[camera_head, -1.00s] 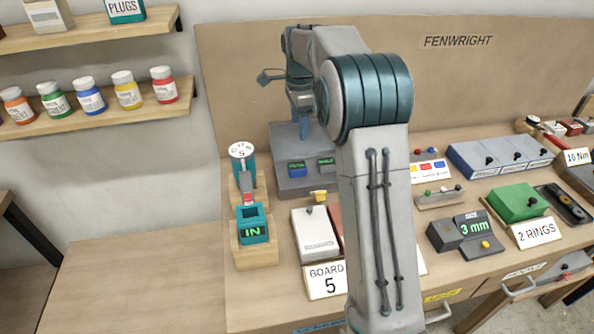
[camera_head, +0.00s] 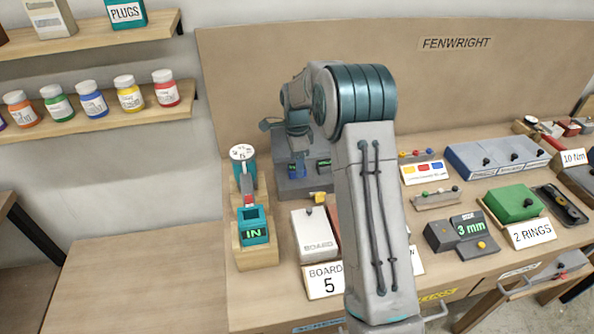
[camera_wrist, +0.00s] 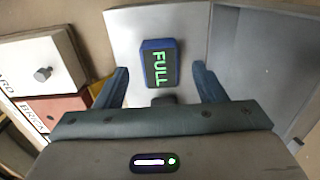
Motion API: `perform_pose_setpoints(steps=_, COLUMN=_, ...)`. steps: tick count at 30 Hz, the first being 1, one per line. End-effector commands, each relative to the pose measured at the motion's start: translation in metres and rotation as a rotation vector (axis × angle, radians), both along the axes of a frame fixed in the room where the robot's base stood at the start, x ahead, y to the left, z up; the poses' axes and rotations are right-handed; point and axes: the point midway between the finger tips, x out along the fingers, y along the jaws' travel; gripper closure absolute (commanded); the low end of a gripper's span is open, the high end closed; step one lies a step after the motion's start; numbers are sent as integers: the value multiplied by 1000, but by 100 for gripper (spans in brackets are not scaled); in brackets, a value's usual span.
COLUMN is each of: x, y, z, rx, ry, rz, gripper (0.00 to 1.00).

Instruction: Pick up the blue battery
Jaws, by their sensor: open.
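The blue battery (camera_wrist: 160,64) is a small blue block with a green FULL display, seated on a grey surface in the wrist view. In the head view it shows small (camera_head: 296,169) at the front of a grey box, below my gripper (camera_head: 298,150). In the wrist view my gripper (camera_wrist: 161,80) is open, with one finger on each side of the battery and a visible gap to both sides. Nothing is held. Whether the fingertips are down at the battery's height I cannot tell.
The grey box (camera_head: 283,187) carries a second display (camera_head: 324,165) beside the battery. A teal IN block (camera_head: 252,226) on a wooden stand is at left. A white BOARD box (camera_head: 315,233) is in front. Further boxes crowd the bench to the right.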

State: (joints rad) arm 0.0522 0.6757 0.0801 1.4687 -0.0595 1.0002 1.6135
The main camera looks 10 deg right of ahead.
Motion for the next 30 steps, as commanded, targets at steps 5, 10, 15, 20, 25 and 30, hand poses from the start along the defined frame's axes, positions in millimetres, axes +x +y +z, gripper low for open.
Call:
perform_pose_setpoints(steps=5, x=0, y=-1, z=-18, rx=0, ry=1, rz=0, gripper=36)
perform_pose_setpoints(steps=10, x=0, y=0, z=-21, rx=0, ry=-1, rz=0, gripper=36)
perform_pose_setpoints(steps=15, x=0, y=0, z=-21, rx=0, ry=-1, rz=0, gripper=61)
perform_pose_setpoints(steps=20, x=1, y=0, z=-20, rx=0, ry=-2, rz=0, gripper=91)
perform_pose_setpoints(steps=25, x=1, y=0, z=-20, rx=0, ry=-2, rz=0, gripper=91)
perform_pose_setpoints(steps=30, x=1, y=0, z=-12, rx=-1, ry=-5, rz=1, gripper=91)
